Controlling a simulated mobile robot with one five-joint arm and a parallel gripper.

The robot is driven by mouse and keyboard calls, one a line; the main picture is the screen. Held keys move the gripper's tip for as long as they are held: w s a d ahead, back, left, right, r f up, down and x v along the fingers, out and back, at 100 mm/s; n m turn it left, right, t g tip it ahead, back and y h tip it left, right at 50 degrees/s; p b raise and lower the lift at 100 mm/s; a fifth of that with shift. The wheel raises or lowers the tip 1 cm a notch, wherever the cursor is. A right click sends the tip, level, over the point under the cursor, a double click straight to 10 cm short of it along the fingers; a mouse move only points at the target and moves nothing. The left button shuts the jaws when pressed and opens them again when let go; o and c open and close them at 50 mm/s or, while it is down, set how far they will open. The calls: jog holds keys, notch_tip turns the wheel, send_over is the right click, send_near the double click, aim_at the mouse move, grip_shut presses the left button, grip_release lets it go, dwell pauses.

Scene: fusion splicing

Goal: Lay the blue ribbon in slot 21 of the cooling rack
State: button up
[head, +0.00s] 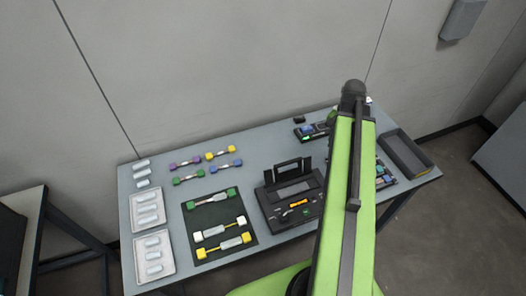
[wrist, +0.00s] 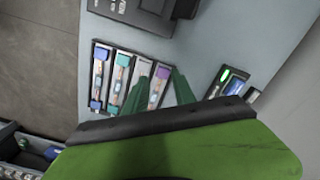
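A blue-ended ribbon (head: 226,166) lies on the table in the head view, beside yellow, purple and green ones. The cooling rack (wrist: 108,46) shows in the wrist view, with ribbons lying side by side in its slots. One at its left has blue ends (wrist: 101,54), the one beside it teal-blue ends (wrist: 123,60), and one at its right purple ends (wrist: 162,73). I cannot read slot numbers. My gripper (wrist: 158,74) is open over the rack's right part, its two dark green fingers apart on either side of the purple-ended ribbon. In the head view my arm hides the gripper and most of the rack.
A black splicer (head: 290,190) stands mid-table. A dark mat (head: 208,215) with several ribbons and white trays (head: 153,255) are at the left. A device with a green light (wrist: 227,76) stands near the rack.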

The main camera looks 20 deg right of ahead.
jog(key=w+a+n, duration=0.2)
jog(key=a+n, duration=0.2)
jog(key=a, duration=0.7)
jog(key=w+a+n, duration=0.3)
jog(key=a, duration=0.8)
jog(key=w+a+n, duration=0.2)
jog(key=a+n, duration=0.2)
jog(key=a, duration=0.7)
jog(key=shift+w+a+n, duration=0.15)
jog(key=shift+w+n, duration=0.15)
jog(key=shift+w, duration=0.1)
